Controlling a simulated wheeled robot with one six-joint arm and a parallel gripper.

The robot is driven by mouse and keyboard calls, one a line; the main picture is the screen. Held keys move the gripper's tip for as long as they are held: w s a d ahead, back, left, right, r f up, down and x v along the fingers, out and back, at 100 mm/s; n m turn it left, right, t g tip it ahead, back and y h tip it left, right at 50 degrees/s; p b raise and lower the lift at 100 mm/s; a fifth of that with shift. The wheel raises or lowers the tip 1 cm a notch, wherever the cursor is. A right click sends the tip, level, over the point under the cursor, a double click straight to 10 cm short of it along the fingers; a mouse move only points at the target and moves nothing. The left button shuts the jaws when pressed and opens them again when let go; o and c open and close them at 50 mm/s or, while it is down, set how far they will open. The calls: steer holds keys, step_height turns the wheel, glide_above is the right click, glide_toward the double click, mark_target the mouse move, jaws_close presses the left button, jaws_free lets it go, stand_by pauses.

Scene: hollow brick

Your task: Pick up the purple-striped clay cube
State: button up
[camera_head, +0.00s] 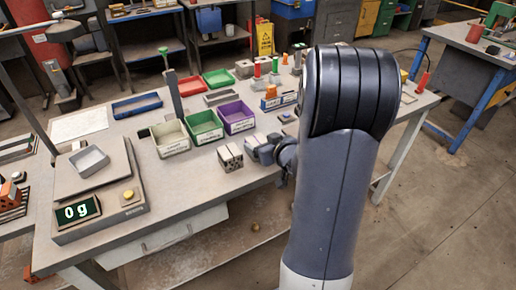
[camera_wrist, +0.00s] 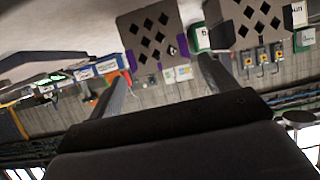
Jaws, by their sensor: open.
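In the wrist view a grey-beige cube with dark diamond-shaped holes (camera_wrist: 148,36) shows purple strips at its edge. It lies ahead of my gripper (camera_wrist: 166,68), whose two fingers are spread with a visible gap between them. A second cube with similar holes (camera_wrist: 248,18) is to its right, partly cut off by the frame. In the head view a small holed cube (camera_head: 230,158) sits on the table just left of my gripper (camera_head: 256,151); its stripe colour is too small to tell. My arm hides part of the table.
Grey, green and purple bins (camera_head: 237,117) stand behind the cube. A scale (camera_head: 100,205) reading 0 g, with a tray on it, is at the left. A blue tray (camera_head: 137,105) and a red tray (camera_head: 190,86) lie further back. The table front left of the cube is clear.

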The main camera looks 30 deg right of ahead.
mark_target(255, 141)
steer(key=shift+a+f+x, duration=0.1)
steer(key=shift+f+x, duration=0.1)
steer(key=shift+x, duration=1.15)
steer(key=shift+a+f+x, duration=0.15)
steer(key=shift+f+x, duration=0.05)
steer(key=shift+x, duration=1.15)
steer(key=shift+s, duration=0.15)
steer(key=c, duration=1.2)
